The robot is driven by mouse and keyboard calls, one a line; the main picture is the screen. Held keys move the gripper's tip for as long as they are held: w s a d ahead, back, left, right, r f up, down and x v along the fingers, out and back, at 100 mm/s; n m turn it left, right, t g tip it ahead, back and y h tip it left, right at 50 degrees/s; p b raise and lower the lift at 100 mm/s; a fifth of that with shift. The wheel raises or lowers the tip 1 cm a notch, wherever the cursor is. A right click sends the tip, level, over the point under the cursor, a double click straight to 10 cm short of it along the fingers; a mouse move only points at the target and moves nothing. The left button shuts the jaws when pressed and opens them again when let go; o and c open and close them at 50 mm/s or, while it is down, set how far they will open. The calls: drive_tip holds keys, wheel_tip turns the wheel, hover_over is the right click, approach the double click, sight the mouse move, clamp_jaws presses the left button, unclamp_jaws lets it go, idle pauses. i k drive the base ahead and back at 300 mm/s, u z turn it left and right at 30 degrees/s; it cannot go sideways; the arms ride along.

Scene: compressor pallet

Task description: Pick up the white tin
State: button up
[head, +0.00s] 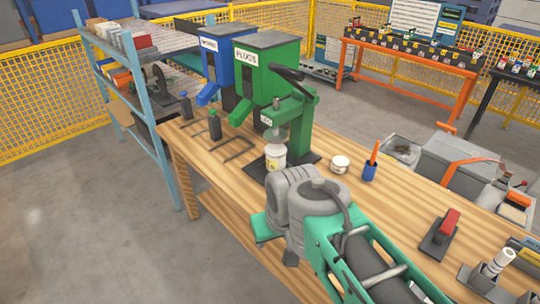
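A small white round tin (340,164) stands upright on the wooden workbench (215,178), right of the green press (302,118) and left of a blue cup. A taller white tub (275,155) with a small label stands under the press head, on the press's dark base. My grey and green arm reaches in from the lower right and covers the bench's front middle.
The blue cup (369,172) holds an orange stick close to the tin. A green bin (262,68) and blue bin (216,60) stand behind the press. A red-and-black tool (440,235) lies to the right. The bench between cup and tool is fairly clear.

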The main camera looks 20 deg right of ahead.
sight(272, 164)
drive_tip(key=u, duration=0.45)
drive_tip(key=i, duration=0.6)
drive_tip(key=u, duration=0.65)
drive_tip(key=i, duration=0.5)
